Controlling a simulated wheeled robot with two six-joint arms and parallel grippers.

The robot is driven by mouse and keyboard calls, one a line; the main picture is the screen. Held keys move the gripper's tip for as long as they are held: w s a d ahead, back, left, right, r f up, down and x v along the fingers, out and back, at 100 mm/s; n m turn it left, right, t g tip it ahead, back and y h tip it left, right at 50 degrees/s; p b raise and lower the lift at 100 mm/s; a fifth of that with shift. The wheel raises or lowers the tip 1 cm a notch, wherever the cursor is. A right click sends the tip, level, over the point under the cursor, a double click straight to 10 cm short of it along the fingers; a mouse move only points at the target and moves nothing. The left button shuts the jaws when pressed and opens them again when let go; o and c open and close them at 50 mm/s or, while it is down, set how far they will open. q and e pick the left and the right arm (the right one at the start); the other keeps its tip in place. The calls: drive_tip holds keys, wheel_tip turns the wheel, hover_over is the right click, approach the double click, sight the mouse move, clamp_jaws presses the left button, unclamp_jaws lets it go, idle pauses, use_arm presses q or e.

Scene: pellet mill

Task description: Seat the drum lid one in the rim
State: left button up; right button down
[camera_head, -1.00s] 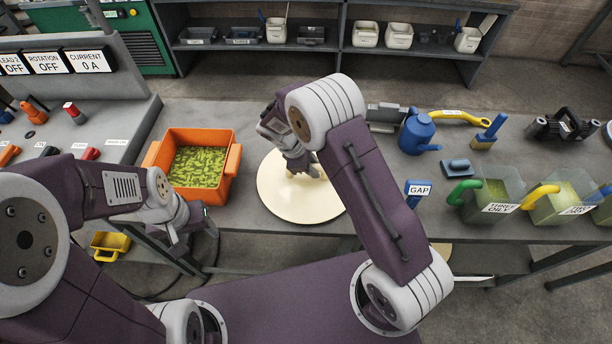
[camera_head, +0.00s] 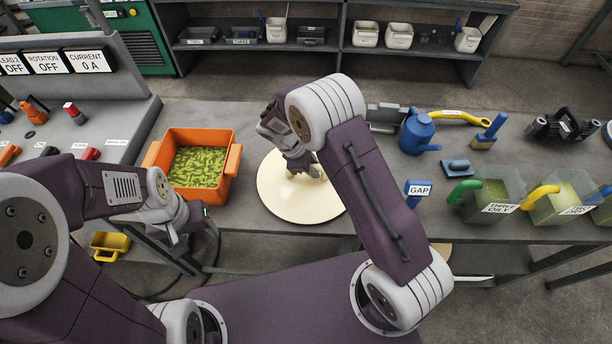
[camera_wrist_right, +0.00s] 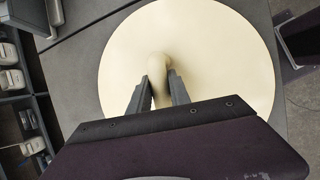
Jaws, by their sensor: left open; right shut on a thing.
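The drum lid (camera_head: 278,192) is a cream, round disc with a knob-like handle, seen at the front middle of the bench. It fills the middle of the right wrist view (camera_wrist_right: 225,60), with its handle (camera_wrist_right: 158,64) between my right fingers. My right gripper (camera_head: 303,173) is shut on that handle; in the right wrist view its fingers (camera_wrist_right: 159,90) stand on either side of it. Whether the lid touches the bench is hard to tell. My left gripper (camera_head: 196,238) is open and empty, in front of the orange bin. I cannot make out the drum rim.
An orange bin (camera_head: 233,160) of green pellets stands left of the lid. A blue GAP-labelled block (camera_head: 412,201), a blue can (camera_head: 417,135) and clear containers (camera_head: 487,214) stand to the right. A cream piece (camera_head: 443,250) shows below the bench edge. A yellow tray (camera_head: 109,241) is lower left.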

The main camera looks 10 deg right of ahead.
drive_tip(key=shift+w+d+r+p, duration=0.1)
drive_tip(key=shift+r+p, duration=0.5)
drive_tip(key=shift+r, duration=0.05)
drive_tip(key=shift+r+p, duration=2.5)
drive_tip(key=shift+r, duration=0.4)
